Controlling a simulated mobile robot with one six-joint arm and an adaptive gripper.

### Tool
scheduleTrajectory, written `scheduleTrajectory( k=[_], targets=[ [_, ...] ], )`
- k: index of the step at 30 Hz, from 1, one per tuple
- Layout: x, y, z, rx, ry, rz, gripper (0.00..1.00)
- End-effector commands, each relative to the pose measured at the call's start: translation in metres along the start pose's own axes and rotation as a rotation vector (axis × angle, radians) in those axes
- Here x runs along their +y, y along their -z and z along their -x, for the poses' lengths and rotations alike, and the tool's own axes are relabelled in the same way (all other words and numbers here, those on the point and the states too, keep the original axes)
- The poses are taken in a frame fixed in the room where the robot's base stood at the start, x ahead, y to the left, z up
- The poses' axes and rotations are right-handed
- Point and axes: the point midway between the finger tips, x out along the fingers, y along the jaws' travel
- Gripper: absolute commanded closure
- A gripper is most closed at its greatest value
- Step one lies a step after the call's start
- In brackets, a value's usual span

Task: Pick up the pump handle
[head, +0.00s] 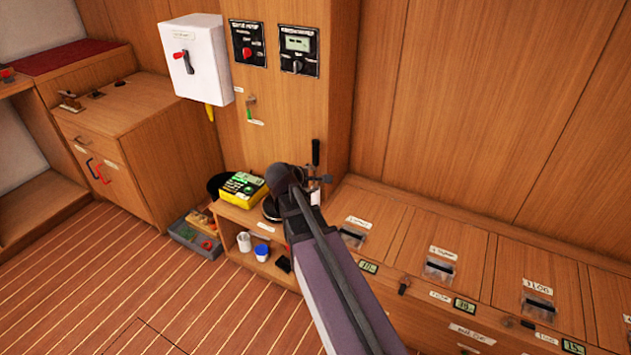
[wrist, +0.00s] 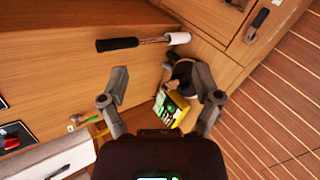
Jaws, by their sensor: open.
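A handle with a black grip, a thin metal rod and a white end, which looks like the pump handle (head: 316,152), stands upright against the wood panel behind the low cabinet. In the wrist view the pump handle (wrist: 118,43) lies across the upper part, black grip to the left and white end to the right. My gripper (wrist: 157,74) is open, with nothing between its fingers. The handle shows beyond the fingertips, apart from them.
A yellow meter (head: 243,188) and a dark round object (head: 271,209) are on the cabinet top near my arm. A white switch box (head: 195,58) hangs on the wall to the left. Labelled lockers (head: 440,265) run to the right. Open floor (head: 150,290) lies at front left.

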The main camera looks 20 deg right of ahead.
Motion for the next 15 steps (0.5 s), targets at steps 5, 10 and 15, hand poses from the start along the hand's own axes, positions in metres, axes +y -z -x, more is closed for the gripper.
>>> scheduleTrajectory(
  k=[5,10,15],
  targets=[
    [0.004,0.015,-0.039,-0.041,-0.139,0.204,0.18],
    [0.013,0.027,-0.065,-0.095,-0.264,0.410,0.18],
    [0.021,0.042,-0.087,-0.162,-0.378,0.624,0.18]
  ],
)
